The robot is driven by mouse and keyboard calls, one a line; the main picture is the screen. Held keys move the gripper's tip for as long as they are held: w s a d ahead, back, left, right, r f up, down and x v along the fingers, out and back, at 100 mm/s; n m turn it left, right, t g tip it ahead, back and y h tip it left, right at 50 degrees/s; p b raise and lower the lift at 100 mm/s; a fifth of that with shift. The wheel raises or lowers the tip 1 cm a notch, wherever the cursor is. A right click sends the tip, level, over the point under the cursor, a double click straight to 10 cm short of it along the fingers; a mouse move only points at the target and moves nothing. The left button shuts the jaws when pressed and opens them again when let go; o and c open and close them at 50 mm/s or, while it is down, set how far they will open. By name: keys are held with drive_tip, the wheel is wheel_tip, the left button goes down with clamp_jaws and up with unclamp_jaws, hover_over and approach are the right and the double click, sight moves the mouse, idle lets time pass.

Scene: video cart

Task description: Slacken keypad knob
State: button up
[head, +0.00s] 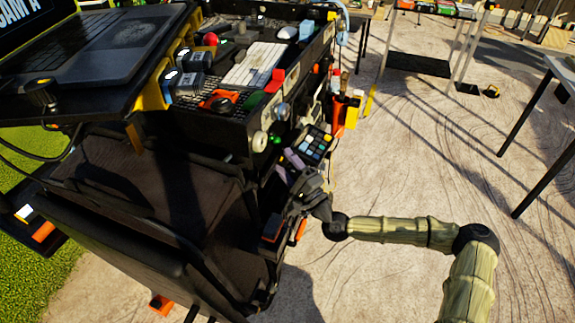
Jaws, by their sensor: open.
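The keypad (315,146), a dark panel with yellow, white and blue buttons, is mounted on the cart's right side in the head view. I cannot clearly make out its knob; it is too small or hidden. My gripper (290,164) is beside the cart, just below and left of the keypad, with its fingers pointing up and left. The fingers look open, and I see nothing held between them. Whether they touch anything is too small to tell.
The black cart (150,170) fills the left. Its top tray holds a white keyboard (257,64) and small gear. A round white knob (260,140) sits on its side. Orange and yellow items (350,112) stand behind the keypad. A table (548,95) is far right; open ground lies between.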

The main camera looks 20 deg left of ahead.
drive_tip(key=c, duration=1)
drive_tip(key=shift+r+p, duration=0.15)
drive_tip(key=shift+p, duration=0.2)
drive_tip(key=n+g+h+p, duration=0.1)
drive_tip(key=p, duration=0.2)
drive_tip(key=r+g+h+p, duration=0.1)
drive_tip(key=p, duration=0.3)
drive_tip(key=shift+n+h, duration=0.3)
drive_tip(key=shift+n, duration=0.1)
drive_tip(key=shift+f+g+p, duration=0.2)
drive_tip(key=shift+g+p, duration=0.1)
drive_tip(key=shift+p, duration=0.3)
drive_tip(key=shift+d, duration=0.1)
drive_tip(key=o, duration=1)
